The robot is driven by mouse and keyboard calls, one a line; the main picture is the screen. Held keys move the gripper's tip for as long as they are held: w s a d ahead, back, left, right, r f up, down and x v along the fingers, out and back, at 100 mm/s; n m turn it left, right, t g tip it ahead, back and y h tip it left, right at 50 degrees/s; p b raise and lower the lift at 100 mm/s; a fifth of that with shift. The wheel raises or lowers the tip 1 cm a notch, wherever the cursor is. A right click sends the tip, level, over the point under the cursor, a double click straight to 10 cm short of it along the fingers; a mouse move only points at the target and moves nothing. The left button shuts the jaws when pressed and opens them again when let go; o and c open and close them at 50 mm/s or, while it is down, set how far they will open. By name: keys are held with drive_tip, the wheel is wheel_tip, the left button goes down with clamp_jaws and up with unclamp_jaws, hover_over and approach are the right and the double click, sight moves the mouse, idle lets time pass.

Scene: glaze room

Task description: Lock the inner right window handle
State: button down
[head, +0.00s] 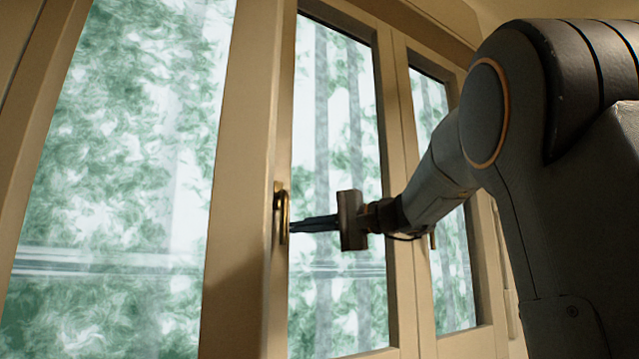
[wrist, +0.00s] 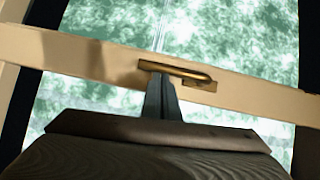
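A brass window handle (head: 283,216) is on the wooden upright between the large left pane and the middle pane. Its lever lies along the upright, near vertical in the head view. The handle also shows in the wrist view (wrist: 190,72), with its mounting plate partly hidden behind the lever. My gripper (head: 292,227) reaches in from the right, its fingers close together and their tips at the handle. In the wrist view my gripper (wrist: 158,80) has its tips by the left part of the lever. I cannot tell whether they touch it.
The window frame (head: 402,200) continues to the right with another glass pane (head: 445,200). A small handle-like piece (head: 433,240) shows beside my arm, partly hidden. The large left pane (head: 120,150) has nothing in front of it.

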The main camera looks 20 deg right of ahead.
drive_tip(key=w+d+v, duration=0.2)
drive_tip(key=v, duration=1)
drive_tip(key=shift+s+d+f+b, duration=0.25)
drive_tip(key=shift+s+f+b, duration=0.05)
drive_tip(key=shift+b, duration=0.1)
drive_tip(key=shift+w+a, duration=0.1)
drive_tip(key=w+a+r+n+g+h+p, duration=0.1)
drive_tip(key=w+a+r+n+p, duration=0.1)
drive_tip(key=w+a+p, duration=0.4)
drive_tip(key=shift+w+a+h+p, duration=0.4)
drive_tip(key=shift+w+a, duration=0.3)
drive_tip(key=shift+a, duration=0.3)
